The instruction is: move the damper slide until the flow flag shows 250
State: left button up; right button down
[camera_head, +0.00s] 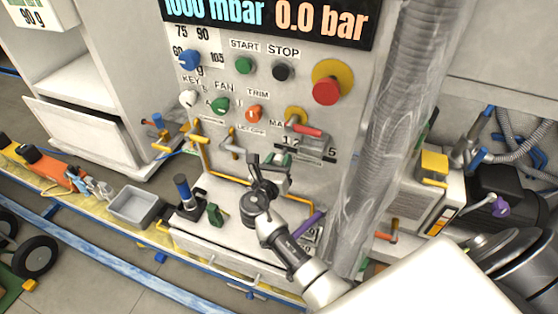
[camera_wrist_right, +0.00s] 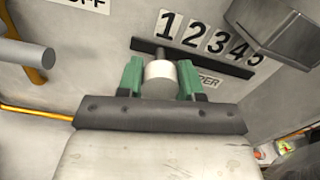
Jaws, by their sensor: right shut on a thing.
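The damper slide's round pale knob (camera_wrist_right: 160,76) sits on a dark slot (camera_wrist_right: 143,46) under a number scale (camera_wrist_right: 208,38) in the right wrist view. The knob is near the left end of the scale, below the 1. My right gripper (camera_wrist_right: 161,80) is shut on the knob, one green finger on each side. In the head view my right gripper (camera_head: 279,169) reaches the panel below the scale (camera_head: 318,152), and the knob is hidden. I cannot make out a flow flag or its reading. My left gripper is not in view.
A clear ribbed hose (camera_head: 385,150) hangs just right of the scale. A red-handled lever (camera_head: 306,130) is above it, and a grey block (camera_wrist_right: 268,25) stands close in the wrist view. A yellow pipe (camera_head: 204,150) runs at the left. The displays (camera_head: 265,18) read 1000 mbar and 0.0 bar.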

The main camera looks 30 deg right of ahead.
jog(key=s+d+p, duration=0.3)
jog(key=s+d, duration=0.1)
jog(key=s, duration=0.1)
jog(key=s+d+p, duration=0.2)
jog(key=s+d, duration=0.2)
jog(key=shift+s+d+p, duration=0.35)
jog(key=shift+s+p, duration=0.05)
jog(key=c, duration=1.1)
grip_release()
jog(key=o, duration=0.4)
jog(key=shift+s+d, duration=0.1)
jog(key=shift+c, duration=0.2)
